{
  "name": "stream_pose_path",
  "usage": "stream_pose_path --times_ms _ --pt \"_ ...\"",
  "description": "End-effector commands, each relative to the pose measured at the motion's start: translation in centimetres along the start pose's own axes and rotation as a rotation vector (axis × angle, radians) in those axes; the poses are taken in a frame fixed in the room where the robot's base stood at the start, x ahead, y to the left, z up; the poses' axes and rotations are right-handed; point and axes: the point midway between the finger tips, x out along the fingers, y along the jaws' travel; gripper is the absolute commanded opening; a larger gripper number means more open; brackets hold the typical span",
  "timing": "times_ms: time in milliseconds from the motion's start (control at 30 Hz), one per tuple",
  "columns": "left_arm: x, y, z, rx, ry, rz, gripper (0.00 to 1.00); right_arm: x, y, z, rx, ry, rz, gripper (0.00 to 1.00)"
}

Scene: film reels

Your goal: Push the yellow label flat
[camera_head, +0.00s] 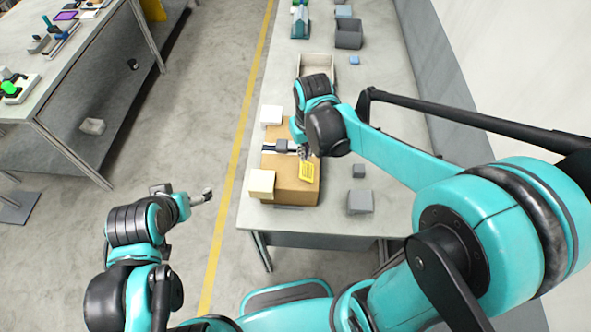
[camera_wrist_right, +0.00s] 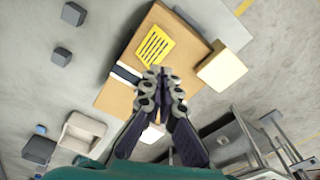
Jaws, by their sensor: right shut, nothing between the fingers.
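The yellow label (camera_head: 308,172) with dark printed lines is on the top of a brown box (camera_head: 297,190) on the bench. In the right wrist view the label (camera_wrist_right: 154,46) lies in full sight, just beyond my fingertips; I cannot tell whether an edge stands up. My right gripper (camera_head: 305,155) is over the box, beside the label. In the wrist view its fingers (camera_wrist_right: 160,74) are together with nothing between them. Whether they touch the box is unclear. My left gripper (camera_head: 206,195) is away from the bench, over the floor; its jaws are too small to read.
A cream block (camera_head: 261,184) is at the box's left edge, and a white block (camera_head: 271,116) is behind it. Grey blocks (camera_head: 360,201) (camera_head: 358,170) are to the right. A pale open bin (camera_head: 317,66) is farther back.

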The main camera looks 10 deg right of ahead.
Motion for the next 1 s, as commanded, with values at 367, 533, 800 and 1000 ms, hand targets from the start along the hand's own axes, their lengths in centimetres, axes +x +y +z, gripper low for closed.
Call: stream_pose_path --times_ms 367,533,800,1000 --pt "0.0 0.0 0.0 0.000 0.000 0.000 0.84 0.1 0.0 -0.1 -0.001 -0.006 0.000 0.00" --pt "0.3 0.0 0.2 0.000 0.000 0.000 0.84 0.6 0.0 -0.1 -0.001 -0.006 0.000 0.00" --pt "2.2 0.0 1.6 0.000 0.000 0.000 0.84 3.4 0.0 0.0 -0.001 -0.005 0.000 0.00" --pt "3.9 0.0 2.8 0.000 0.000 0.000 0.84 6.0 0.0 0.0 -0.001 -0.005 -0.001 0.00"
